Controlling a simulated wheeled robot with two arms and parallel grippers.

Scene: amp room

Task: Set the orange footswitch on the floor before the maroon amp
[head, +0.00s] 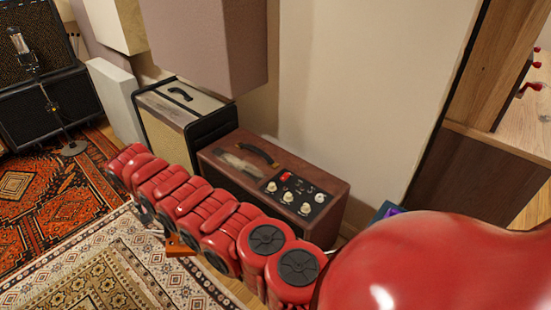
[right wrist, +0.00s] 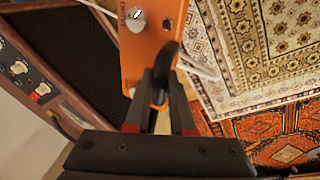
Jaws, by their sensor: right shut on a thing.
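The maroon amp (head: 315,172) stands against the wall in the head view, with a handle and control panel on top. In the right wrist view its maroon edge and dark grille (right wrist: 90,55) are at the left. The orange footswitch (right wrist: 150,35), with silver switches, is at the top centre of the right wrist view. My right gripper (right wrist: 160,88) is shut on it, at a black part by its near edge. In the head view only a small bit of the footswitch (head: 179,246) shows below my red right arm, which hides the gripper and the amp's lower front. My left gripper is out of view.
A cream-fronted amp (head: 165,120) stands left of the maroon one. A patterned cream rug (head: 80,265) and a red rug (head: 45,190) cover the floor. A microphone stand (head: 48,100) is at the far left. Wooden furniture (head: 480,180) is at the right.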

